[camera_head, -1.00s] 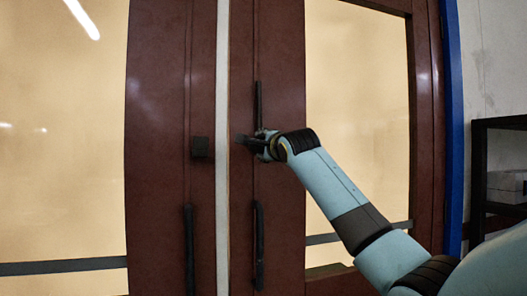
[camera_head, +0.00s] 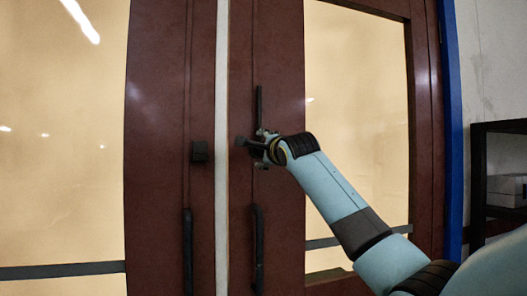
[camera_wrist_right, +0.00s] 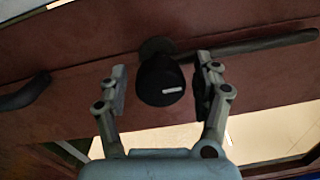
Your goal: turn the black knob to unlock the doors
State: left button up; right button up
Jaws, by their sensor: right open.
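The black knob (camera_wrist_right: 160,82) is on the brown door, and a short white mark shows on its front face. In the head view the knob (camera_head: 241,142) stands out from the right door leaf (camera_head: 280,60), left of my right gripper. My right gripper (camera_head: 262,149) is open. In the right wrist view its two fingers are on either side of the knob, with a small gap on each side. My left gripper is not in view.
A square black fitting (camera_head: 200,151) sits on the left door leaf (camera_head: 157,100). Long black handles (camera_head: 188,250) (camera_head: 259,245) stand below. A pale strip (camera_head: 222,60) runs between the leaves. A dark shelf (camera_head: 480,190) stands at the right.

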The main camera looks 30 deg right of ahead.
jog(key=v, duration=1.2)
jog(key=shift+f, duration=0.15)
